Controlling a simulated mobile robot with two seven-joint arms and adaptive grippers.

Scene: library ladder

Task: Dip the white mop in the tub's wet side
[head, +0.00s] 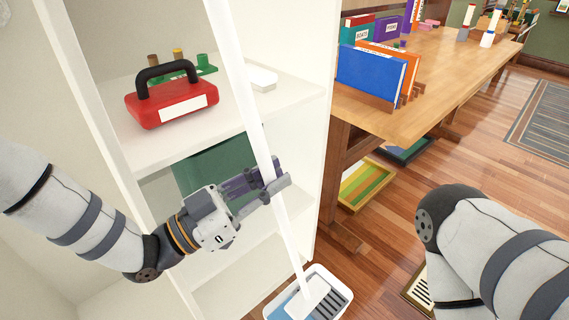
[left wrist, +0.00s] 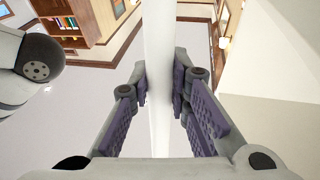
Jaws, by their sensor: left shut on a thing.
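The white mop has a long white pole (head: 255,125) that runs from the top of the head view down to a flat white head (head: 306,298). My left gripper (head: 272,181) is shut around the pole, which also passes between its purple pads in the left wrist view (left wrist: 159,85). The white-rimmed tub (head: 346,287) stands on the floor at the bottom of the head view. It has blue at the left and a dark slatted grille at the right. The mop head overlaps the tub's middle; whether it touches is unclear. My right gripper is out of view.
A white shelf unit (head: 290,103) stands close behind my left arm, with a red toolbox (head: 172,98) on it. A wooden table (head: 445,65) with a blue binder (head: 370,76) stands at the right. A striped crate (head: 366,184) is below it.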

